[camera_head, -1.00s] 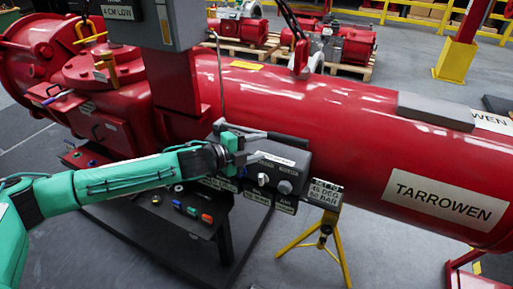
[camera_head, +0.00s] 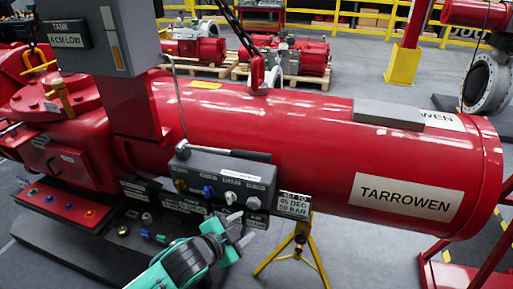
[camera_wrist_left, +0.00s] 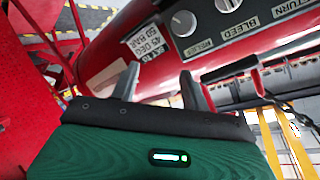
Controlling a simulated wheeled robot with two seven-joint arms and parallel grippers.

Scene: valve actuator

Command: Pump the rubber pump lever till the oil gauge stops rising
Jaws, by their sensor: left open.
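The pump lever (camera_head: 245,155) has a black rubber grip and a grey metal arm. It lies nearly level along the top of the dark control box (camera_head: 225,180). My left gripper (camera_head: 240,228) is open and empty, below and in front of the box, apart from the lever. In the left wrist view my left gripper (camera_wrist_left: 160,72) has its two fingers spread with nothing between them, near the box's labelled face (camera_wrist_left: 235,35). The oil gauge cannot be made out; a sign (camera_head: 67,40) reading "TANK 4 CM LOW" is on the grey cabinet (camera_head: 118,35). My right gripper is not in view.
The large red cylinder (camera_head: 310,150) stands behind the box. Blue and silver knobs (camera_head: 231,197) stick out of its front. A "45 DEG 50 BAR" plate (camera_head: 293,204) and yellow stand (camera_head: 300,240) are to the right.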

